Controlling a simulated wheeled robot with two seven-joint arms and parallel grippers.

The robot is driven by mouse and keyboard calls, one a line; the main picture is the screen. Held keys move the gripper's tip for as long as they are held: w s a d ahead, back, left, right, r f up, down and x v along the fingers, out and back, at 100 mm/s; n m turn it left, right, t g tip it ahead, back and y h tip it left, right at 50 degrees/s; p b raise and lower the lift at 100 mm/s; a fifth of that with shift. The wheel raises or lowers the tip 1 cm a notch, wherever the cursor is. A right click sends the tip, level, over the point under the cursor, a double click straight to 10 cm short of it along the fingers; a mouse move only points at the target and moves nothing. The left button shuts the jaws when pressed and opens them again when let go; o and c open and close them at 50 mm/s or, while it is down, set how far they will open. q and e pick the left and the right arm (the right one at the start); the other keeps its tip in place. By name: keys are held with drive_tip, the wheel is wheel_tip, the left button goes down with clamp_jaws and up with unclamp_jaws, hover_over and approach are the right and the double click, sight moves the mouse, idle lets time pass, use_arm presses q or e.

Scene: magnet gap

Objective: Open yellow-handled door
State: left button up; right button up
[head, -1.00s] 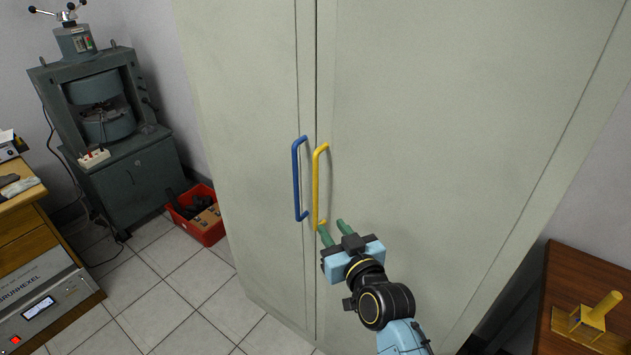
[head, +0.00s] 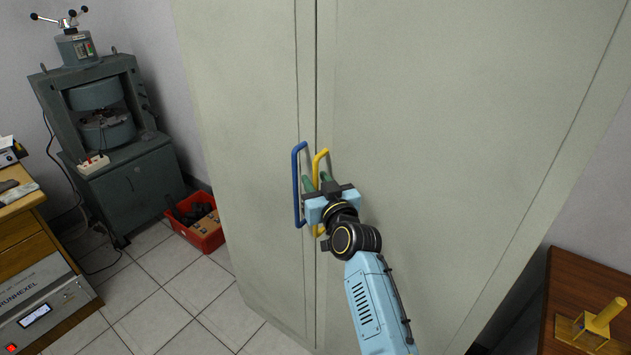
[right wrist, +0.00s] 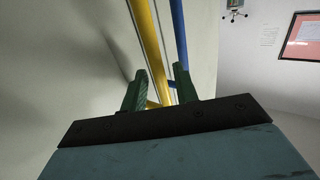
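The yellow handle (head: 316,165) is a vertical bar on the right door (head: 420,130) of a tall pale grey cabinet. My right gripper (head: 316,179) is at the handle, its two green fingers spread. In the right wrist view, the yellow handle (right wrist: 147,35) runs down between the fingertips (right wrist: 160,88), with visible space between the fingers. Whether a finger touches the bar, I cannot tell. The door is shut. My gripper hides the handle's middle in the head view. My left gripper is not in view.
A blue handle (head: 296,185) on the left door stands close beside the left finger. A red bin (head: 207,236) and a grey press (head: 130,165) are at the left. A brown table (head: 565,275) with a yellow object (head: 600,320) stands at the right. Tiled floor is free at lower left.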

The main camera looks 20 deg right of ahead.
drive_tip(key=shift+w, duration=0.45)
clamp_jaws()
